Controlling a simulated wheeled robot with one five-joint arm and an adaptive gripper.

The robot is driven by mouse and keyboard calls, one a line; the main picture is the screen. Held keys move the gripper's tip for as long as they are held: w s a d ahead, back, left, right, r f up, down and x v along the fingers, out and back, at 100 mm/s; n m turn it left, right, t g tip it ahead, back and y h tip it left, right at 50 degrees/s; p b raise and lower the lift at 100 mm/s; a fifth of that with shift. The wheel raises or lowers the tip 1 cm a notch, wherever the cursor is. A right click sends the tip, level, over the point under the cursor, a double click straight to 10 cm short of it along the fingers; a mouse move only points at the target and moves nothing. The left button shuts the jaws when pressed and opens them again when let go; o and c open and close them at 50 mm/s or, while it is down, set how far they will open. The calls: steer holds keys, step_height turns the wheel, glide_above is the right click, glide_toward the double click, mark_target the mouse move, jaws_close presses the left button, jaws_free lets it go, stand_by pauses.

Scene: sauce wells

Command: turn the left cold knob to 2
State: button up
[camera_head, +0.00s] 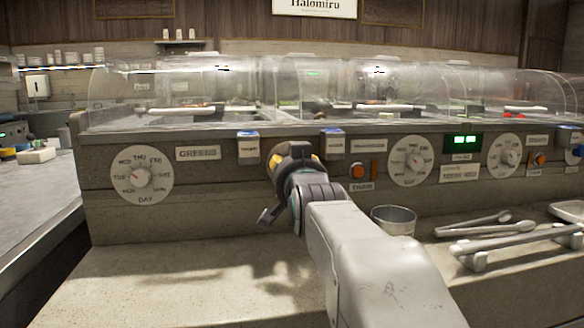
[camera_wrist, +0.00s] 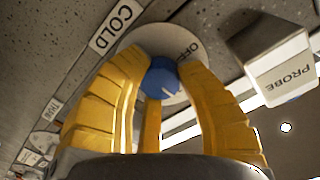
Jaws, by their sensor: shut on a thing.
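The left cold knob (camera_wrist: 163,76) is a blue knob with a white pointer line, in the wrist view. It sits on a round pale dial plate (camera_wrist: 182,42) that shows the word OFF; the rest of the numbers are hidden. A COLD label (camera_wrist: 115,28) is on the panel beside it. My gripper (camera_wrist: 162,72) has its yellow fingers shut around the knob. I cannot read the pointer's setting.
A DAY dial (camera_head: 142,174) is to the left; two white dials (camera_head: 412,160) (camera_head: 503,156) are to the right. An orange button (camera_head: 358,170) is close by. A metal cup (camera_head: 393,219) and tongs (camera_head: 475,224) are on the counter.

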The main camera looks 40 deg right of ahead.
steer(key=shift+w+a+f+m, duration=0.1)
steer(key=shift+f+m, duration=0.2)
steer(key=shift+m, duration=0.2)
steer(key=o, duration=1.2)
steer(key=shift+w+a+r, duration=0.1)
steer(key=shift+r, duration=0.1)
steer(key=shift+v, duration=3.8)
